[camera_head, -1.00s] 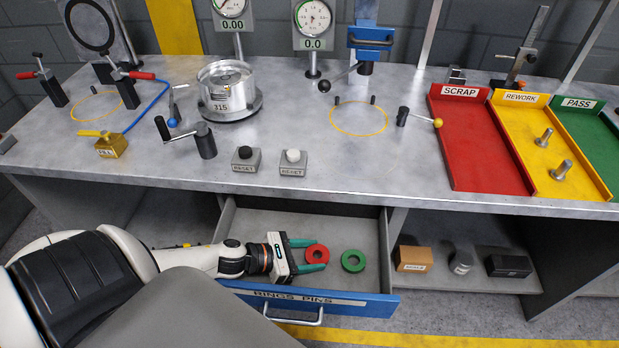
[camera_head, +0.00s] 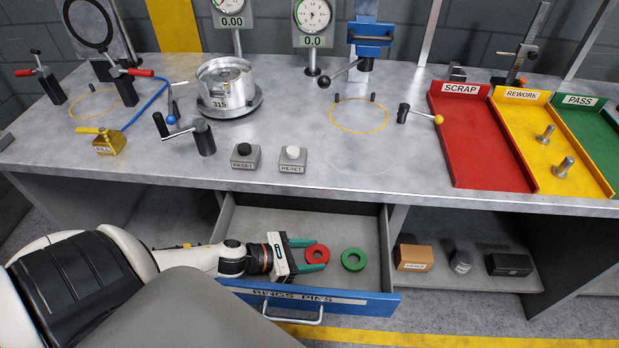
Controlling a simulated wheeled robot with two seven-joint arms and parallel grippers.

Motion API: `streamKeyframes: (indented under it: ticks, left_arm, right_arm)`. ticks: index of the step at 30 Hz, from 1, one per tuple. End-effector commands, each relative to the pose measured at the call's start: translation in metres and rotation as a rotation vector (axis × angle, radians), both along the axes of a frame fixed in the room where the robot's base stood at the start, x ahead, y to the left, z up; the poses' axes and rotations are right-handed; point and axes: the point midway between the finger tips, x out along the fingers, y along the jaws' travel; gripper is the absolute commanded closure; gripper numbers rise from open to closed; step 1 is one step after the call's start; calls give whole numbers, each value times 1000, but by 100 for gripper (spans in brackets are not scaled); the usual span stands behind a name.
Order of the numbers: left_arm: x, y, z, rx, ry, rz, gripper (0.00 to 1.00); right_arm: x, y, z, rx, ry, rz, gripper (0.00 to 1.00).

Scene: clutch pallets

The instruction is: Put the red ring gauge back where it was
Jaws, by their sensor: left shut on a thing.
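The red ring gauge (camera_head: 317,253) is in the open drawer (camera_head: 345,225) under the bench, at the tips of my left gripper (camera_head: 308,254). The gripper's green fingers are shut on the ring, one on its far side and one on its near side. Whether the ring touches the drawer floor I cannot tell. A green ring gauge (camera_head: 353,259) lies in the drawer just right of the red one, apart from it. My right gripper is not in view.
The blue drawer front (camera_head: 365,303) labelled RINGS PINS stands near me. Boxes (camera_head: 415,257) sit on the right shelf.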

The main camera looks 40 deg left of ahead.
Motion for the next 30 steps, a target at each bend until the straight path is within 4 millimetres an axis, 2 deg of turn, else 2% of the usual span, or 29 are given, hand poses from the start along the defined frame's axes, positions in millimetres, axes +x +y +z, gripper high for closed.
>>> streamKeyframes:
  ticks: [1, 2, 6, 20, 26, 30]
  left_arm:
    - [0, 0, -2, -1, 1, -1, 79]
    - [0, 0, -1, -1, 1, -1, 41]
    - [0, 0, -1, -1, 1, -1, 21]
    - [-3, 2, -1, 0, 4, 1, 21]
    - [-22, 15, 7, 1, 6, 1, 21]
    - [-42, 28, 17, -2, 8, 1, 21]
  right_arm:
    - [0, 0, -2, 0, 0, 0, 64]
    - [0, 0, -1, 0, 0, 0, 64]
    - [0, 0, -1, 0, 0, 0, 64]
    - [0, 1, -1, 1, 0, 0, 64]
    - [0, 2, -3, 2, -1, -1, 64]
    - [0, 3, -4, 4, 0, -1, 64]
